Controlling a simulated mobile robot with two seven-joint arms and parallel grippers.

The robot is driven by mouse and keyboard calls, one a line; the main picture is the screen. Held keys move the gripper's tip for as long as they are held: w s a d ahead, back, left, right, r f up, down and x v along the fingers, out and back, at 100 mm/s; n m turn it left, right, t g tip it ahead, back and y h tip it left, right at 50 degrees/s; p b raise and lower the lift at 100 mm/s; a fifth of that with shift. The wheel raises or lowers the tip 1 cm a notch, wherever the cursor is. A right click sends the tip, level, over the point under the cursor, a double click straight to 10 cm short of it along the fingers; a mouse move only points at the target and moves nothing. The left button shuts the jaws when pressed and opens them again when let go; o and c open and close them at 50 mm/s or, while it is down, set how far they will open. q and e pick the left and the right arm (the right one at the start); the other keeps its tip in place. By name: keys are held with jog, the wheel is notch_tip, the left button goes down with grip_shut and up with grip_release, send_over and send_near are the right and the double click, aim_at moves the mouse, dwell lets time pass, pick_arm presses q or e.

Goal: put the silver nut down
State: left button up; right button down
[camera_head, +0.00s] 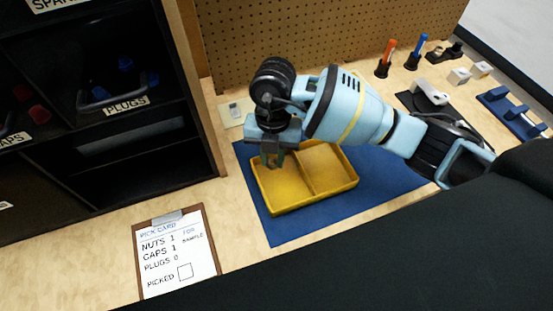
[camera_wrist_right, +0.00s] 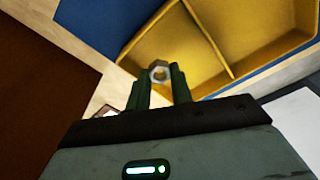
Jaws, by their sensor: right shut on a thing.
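The silver nut (camera_wrist_right: 159,72) shows in the right wrist view, held between the fingertips of my right gripper (camera_wrist_right: 160,80). In the head view my right gripper (camera_head: 273,162) points down over the left compartment of the yellow tray (camera_head: 297,206), near its back left corner. The nut cannot be made out in the head view. The tray has two compartments with a divider between them, and both look empty where I can see. It also shows in the right wrist view (camera_wrist_right: 205,50). My left gripper is not in view.
The tray sits on a blue mat (camera_head: 385,190). A clipboard with a pick card (camera_head: 176,250) lies at the front left. A dark shelf unit (camera_head: 100,150) stands to the left and a pegboard (camera_head: 320,35) behind. Pens, a scanner-like device (camera_head: 430,92) and blue holder (camera_head: 515,108) are at the right.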

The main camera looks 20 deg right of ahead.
aim_at(276, 171)
jog(key=shift+w+d, duration=0.2)
jog(key=shift+d, duration=0.1)
jog(key=shift+w+d+f, duration=0.1)
jog(key=shift+d+f, duration=0.05)
jog(key=shift+f, duration=0.75)
jog(key=shift+w+d+f, duration=0.1)
jog(key=shift+f, duration=0.8)
jog(key=shift+f, duration=0.1)
jog(key=c, duration=1.2)
grip_release()
jog(key=shift+c, duration=0.2)
notch_tip(276, 171, up, 12)
jog(key=w, duration=0.1)
jog(key=shift+d+p, duration=0.35)
jog(key=shift+w, duration=0.1)
